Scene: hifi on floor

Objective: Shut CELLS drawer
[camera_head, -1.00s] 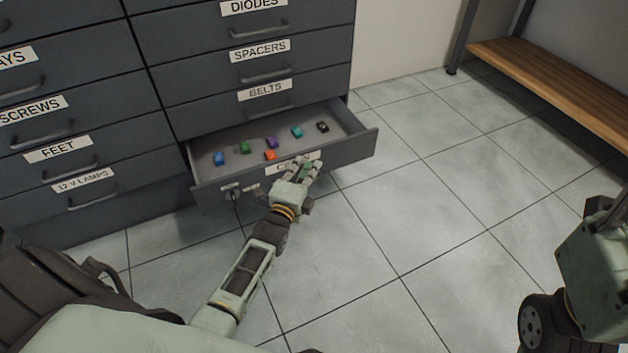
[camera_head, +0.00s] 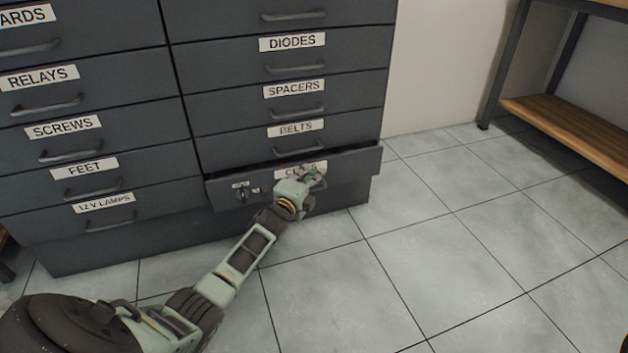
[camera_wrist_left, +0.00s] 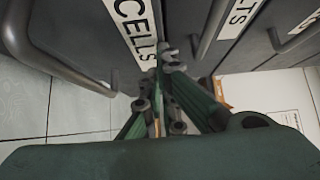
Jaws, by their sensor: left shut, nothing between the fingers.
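The CELLS drawer (camera_head: 345,163) is the bottom drawer of the right column in the grey cabinet. It stands out only a little from the cabinet front, and its inside is hidden. My left gripper (camera_head: 318,178) is shut and empty, with its fingertips at the drawer front by the CELLS label. The label also shows close up in the left wrist view (camera_wrist_left: 137,32), beside the shut fingers (camera_wrist_left: 170,70). Whether the fingertips touch the front or the handle I cannot tell. My right gripper is out of view.
Above is the BELTS drawer (camera_head: 240,149), flush with the other drawers. A key lock (camera_head: 242,194) sits on the CELLS front's left part. The tiled floor in front is clear. A bench with a wooden shelf (camera_head: 575,127) stands at the right.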

